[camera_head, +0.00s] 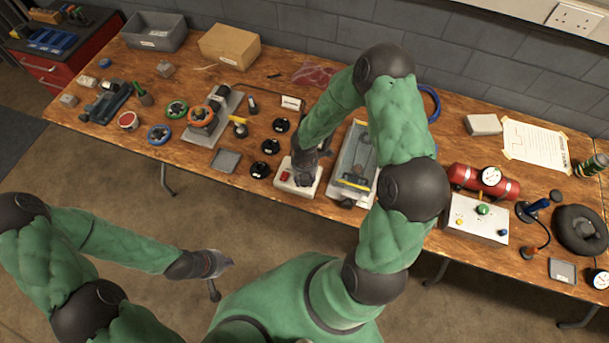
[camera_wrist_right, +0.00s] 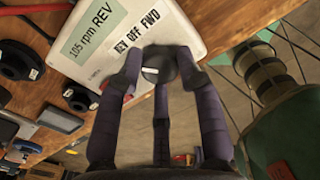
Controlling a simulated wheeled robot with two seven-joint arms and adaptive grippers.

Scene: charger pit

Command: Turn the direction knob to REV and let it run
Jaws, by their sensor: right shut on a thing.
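A white control box (camera_head: 303,190) with a red switch (camera_head: 285,176) sits near the front edge of the bench. In the right wrist view the box (camera_wrist_right: 190,20) has a green display (camera_wrist_right: 92,30) reading "105 rpm REV" and a label (camera_wrist_right: 138,31) "REV OFF FWD". A dark knob (camera_wrist_right: 160,62) sits below the label, partly hidden by the fingers. My right gripper (camera_head: 305,165), also in the wrist view (camera_wrist_right: 158,78), is shut on this knob. My left gripper (camera_head: 215,278) hangs over the floor, away from the bench; its finger opening is unclear.
A grey rig with a yellow bar (camera_head: 352,186) stands just right of the box, partly behind my right arm. Several black round parts (camera_head: 271,147) lie to its left. A red cylinder with a gauge (camera_head: 470,180) and another white box (camera_head: 472,226) stand further right.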

